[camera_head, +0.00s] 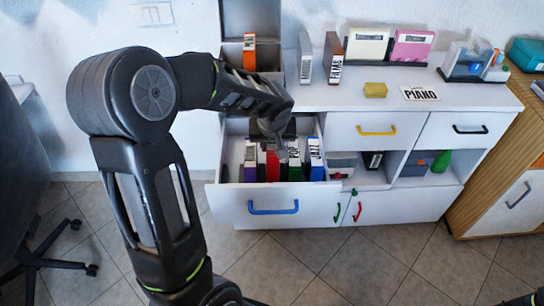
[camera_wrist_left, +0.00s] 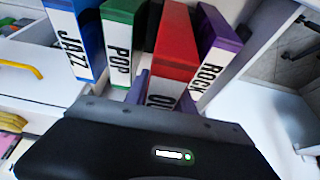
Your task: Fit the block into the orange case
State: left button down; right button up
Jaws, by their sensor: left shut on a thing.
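A case with an orange spine (camera_head: 249,52) stands upright in the open grey box at the counter's back left. A small yellow block (camera_head: 375,90) lies on the counter, apart from it. My left gripper (camera_head: 275,142) reaches down into the open drawer. It is shut on what looks like the red case (camera_head: 272,166), whose lettered spine runs under the gripper body in the left wrist view (camera_wrist_left: 175,60). My right gripper is not in view.
The drawer (camera_head: 228,203) also holds ROCK (camera_wrist_left: 214,50), POP (camera_wrist_left: 121,45) and JAZZ (camera_wrist_left: 75,40) cases close around the gripper. Upright cases (camera_head: 305,57) and a PIANO card (camera_head: 420,93) are on the counter. The front middle of the counter is clear.

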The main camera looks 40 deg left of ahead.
aim_at(272, 145)
pick_arm(q)
notch_tip(272, 145, down, 4)
jog(key=shift+f+b, duration=0.2)
jog(key=shift+b, duration=0.85)
jog(key=shift+f, duration=0.15)
jog(key=c, duration=1.3)
grip_release()
jog(key=shift+r, duration=0.3)
jog(key=v, duration=1.1)
jog(key=shift+s+d+r+p, duration=0.1)
jog(key=shift+s+r+p, duration=0.05)
jog(key=shift+r+p, duration=0.2)
